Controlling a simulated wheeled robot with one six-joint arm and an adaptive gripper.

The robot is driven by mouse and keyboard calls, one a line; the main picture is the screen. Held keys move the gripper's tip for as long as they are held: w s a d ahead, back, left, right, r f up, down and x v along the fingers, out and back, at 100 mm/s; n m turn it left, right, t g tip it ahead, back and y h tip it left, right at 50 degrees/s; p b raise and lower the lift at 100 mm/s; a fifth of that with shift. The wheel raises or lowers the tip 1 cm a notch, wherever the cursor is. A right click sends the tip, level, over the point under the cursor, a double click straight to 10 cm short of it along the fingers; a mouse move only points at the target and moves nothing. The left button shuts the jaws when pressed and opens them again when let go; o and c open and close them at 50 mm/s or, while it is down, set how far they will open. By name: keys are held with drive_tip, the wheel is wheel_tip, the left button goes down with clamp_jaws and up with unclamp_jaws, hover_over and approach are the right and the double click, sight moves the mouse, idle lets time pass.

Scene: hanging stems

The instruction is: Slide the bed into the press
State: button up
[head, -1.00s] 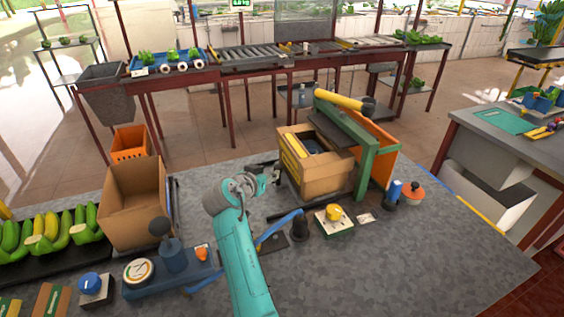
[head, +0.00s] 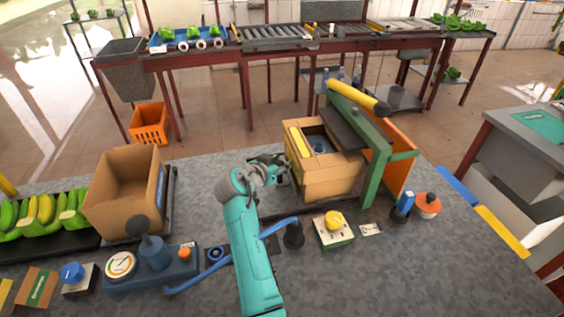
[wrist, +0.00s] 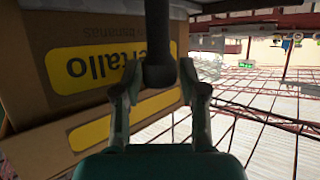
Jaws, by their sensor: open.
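The press is a green frame (head: 377,165) with a dark plate (head: 345,128), a yellow roller-like bar on top and an orange panel at its right. An open cardboard box (head: 331,180) with a yellow label stands partly under the plate, on what looks like the dark bed (head: 318,203), mostly hidden. My gripper (head: 281,167) is at the box's left side. In the wrist view my gripper (wrist: 160,75) is open, with a dark round-ended post (wrist: 158,40), perhaps the bed's handle, between its fingers. I cannot tell if they touch it. The box wall (wrist: 85,65) is close behind.
Right of the press stand a blue-topped knob (head: 403,204) and an orange-topped one (head: 428,204). Another open box (head: 128,190), a blue gauge unit (head: 150,268) and bananas (head: 42,212) are left.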

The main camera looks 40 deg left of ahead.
clamp_jaws()
drive_tip(key=w+d, duration=0.3)
drive_tip(key=w, duration=0.1)
drive_tip(key=w+d, duration=0.3)
drive_tip(key=shift+w+d, duration=0.4)
unclamp_jaws()
drive_tip(key=shift+w+d, duration=0.1)
